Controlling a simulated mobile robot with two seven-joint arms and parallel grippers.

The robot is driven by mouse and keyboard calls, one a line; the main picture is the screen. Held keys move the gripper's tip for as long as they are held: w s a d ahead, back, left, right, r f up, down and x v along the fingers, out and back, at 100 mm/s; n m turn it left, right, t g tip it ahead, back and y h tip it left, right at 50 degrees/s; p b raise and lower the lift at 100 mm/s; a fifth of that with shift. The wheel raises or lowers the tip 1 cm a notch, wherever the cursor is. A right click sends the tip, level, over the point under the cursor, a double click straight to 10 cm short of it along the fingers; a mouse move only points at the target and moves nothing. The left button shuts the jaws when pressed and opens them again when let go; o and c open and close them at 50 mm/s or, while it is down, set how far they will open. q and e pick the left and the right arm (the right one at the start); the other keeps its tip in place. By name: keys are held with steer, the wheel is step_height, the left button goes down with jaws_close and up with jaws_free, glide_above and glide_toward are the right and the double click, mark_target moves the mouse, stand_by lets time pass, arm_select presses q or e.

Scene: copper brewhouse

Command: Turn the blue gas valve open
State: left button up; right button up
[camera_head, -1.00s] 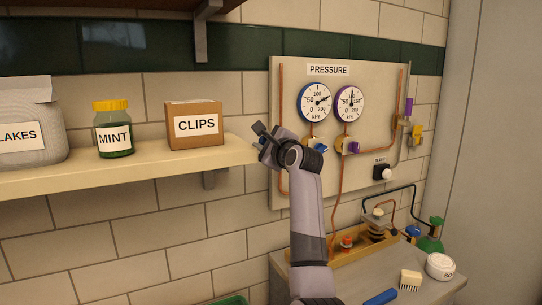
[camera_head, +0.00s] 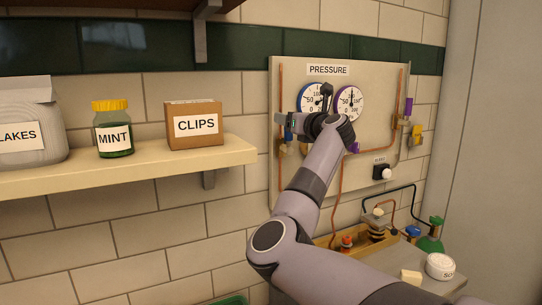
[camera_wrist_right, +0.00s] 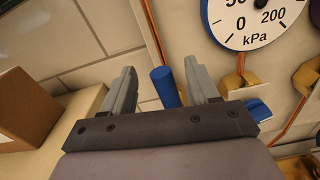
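The pressure panel (camera_head: 360,75) hangs on the tiled wall. A blue handle (camera_head: 289,121) shows at its left side in the head view, partly hidden by my right gripper (camera_head: 303,106). In the right wrist view the blue handle (camera_wrist_right: 165,86) is a slightly tilted cylinder. It appears between the two spread fingers of my right gripper (camera_wrist_right: 161,88), nearer the right finger. I cannot tell whether it touches a finger. My left gripper is not in view.
A purple-rimmed gauge (camera_head: 350,103), a purple handle (camera_head: 408,106) and a yellow part (camera_head: 416,133) are on the panel's right. A shelf (camera_head: 100,178) ends left of the panel, carrying a CLIPS box (camera_head: 194,125) and a MINT jar (camera_head: 113,130). A cluttered counter lies below.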

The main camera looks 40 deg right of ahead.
steer(key=o, duration=0.5)
steer(key=shift+r, duration=0.1)
steer(key=shift+o, duration=0.2)
steer(key=shift+s, duration=0.1)
steer(key=v, duration=0.7)
steer(key=b+v, duration=0.2)
steer(key=v, duration=0.5)
steer(key=shift+a, duration=0.1)
